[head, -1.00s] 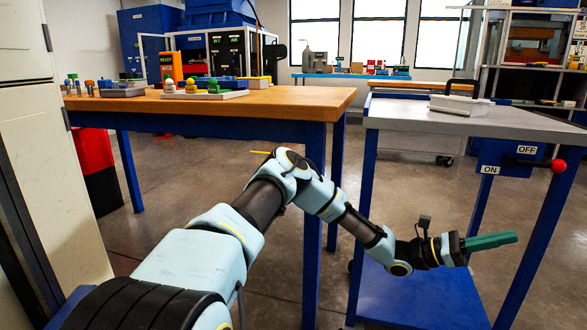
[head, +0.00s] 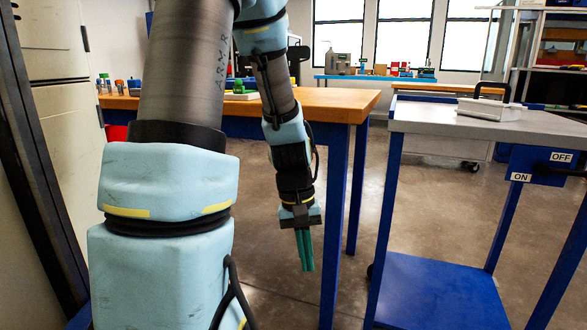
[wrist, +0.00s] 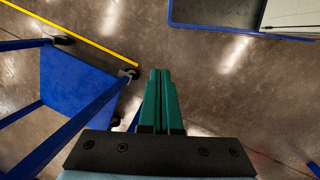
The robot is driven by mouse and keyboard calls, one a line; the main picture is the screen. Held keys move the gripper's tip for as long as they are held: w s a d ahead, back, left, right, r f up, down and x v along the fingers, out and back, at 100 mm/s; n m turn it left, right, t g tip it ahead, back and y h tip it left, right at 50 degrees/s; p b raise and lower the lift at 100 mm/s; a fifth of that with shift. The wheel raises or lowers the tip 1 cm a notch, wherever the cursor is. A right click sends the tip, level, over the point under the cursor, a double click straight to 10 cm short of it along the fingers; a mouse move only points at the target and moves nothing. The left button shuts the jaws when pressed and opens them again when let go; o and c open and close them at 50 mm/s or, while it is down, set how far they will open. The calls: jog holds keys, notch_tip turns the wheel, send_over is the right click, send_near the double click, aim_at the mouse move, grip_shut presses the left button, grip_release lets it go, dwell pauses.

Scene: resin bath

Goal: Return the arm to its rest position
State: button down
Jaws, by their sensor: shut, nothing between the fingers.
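My arm rises at the left of the head view and bends over, with its forearm hanging down in front of the wooden-topped table. My gripper (head: 304,250) points down at the floor, left of the table's near leg in the picture. Its green fingers are together with nothing between them. The wrist view also shows the gripper (wrist: 160,75), fingers side by side over bare floor.
The wooden-topped table (head: 340,103) stands behind my forearm. A grey-topped blue cart (head: 430,118) with an ON/OFF panel (head: 540,165) stands at the right, bearing a white box (head: 489,109). A pale cabinet (head: 55,95) is at the left. Grey floor lies between table and cart.

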jog(key=a+r+t+y, duration=0.1)
jog(key=a+r+t, duration=0.25)
jog(key=a, duration=0.55)
notch_tip(320, 180, up, 32)
jog(key=p, duration=3.1)
jog(key=shift+s+a+m, duration=0.15)
jog(key=shift+a+m, duration=0.15)
jog(key=shift+m, duration=0.1)
